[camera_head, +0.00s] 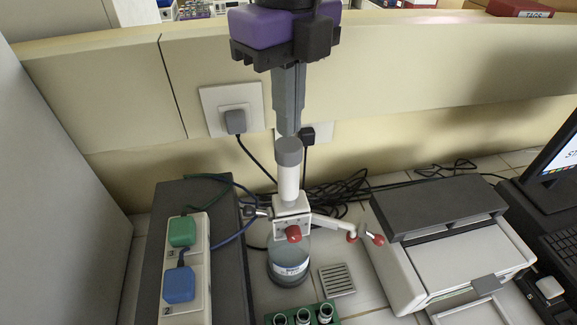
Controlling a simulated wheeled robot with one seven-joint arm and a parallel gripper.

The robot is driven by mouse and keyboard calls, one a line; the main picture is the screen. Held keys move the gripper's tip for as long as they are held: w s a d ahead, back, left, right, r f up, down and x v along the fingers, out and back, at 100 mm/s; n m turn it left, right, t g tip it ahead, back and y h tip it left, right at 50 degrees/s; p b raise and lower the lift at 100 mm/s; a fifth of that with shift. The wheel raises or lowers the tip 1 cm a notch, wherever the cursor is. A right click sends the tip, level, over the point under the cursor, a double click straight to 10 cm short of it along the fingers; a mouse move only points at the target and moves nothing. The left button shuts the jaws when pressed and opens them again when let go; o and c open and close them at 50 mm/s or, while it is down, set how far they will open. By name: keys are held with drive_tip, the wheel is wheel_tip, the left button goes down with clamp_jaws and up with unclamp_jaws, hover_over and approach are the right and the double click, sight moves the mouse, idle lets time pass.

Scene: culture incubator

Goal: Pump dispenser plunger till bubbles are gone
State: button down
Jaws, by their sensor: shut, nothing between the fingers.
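The bottle-top dispenser stands upright on the white tiled bench. It has a clear bottle (289,262) with a label, a white body with a red knob (293,234), and a white plunger (288,180) with a grey cap (288,151). Its discharge arm (330,224) points right and ends near red parts. My gripper (288,130) points down, with its grey fingers shut and empty just above the cap. I cannot tell whether the fingertips touch the cap. No bubbles can be made out at this size.
A green rack (303,316) with several tubes stands in front of the bottle. A small grate (337,280) lies to its right. A dark box with a power strip (186,262) is at left, a printer-like device (455,255) at right. Cables (335,190) lie behind.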

wheel_tip(320, 180, up, 6)
drive_tip(key=p, duration=0.3)
drive_tip(key=shift+f+p, duration=0.15)
drive_tip(key=shift+p, duration=0.2)
drive_tip(key=shift+a, duration=0.1)
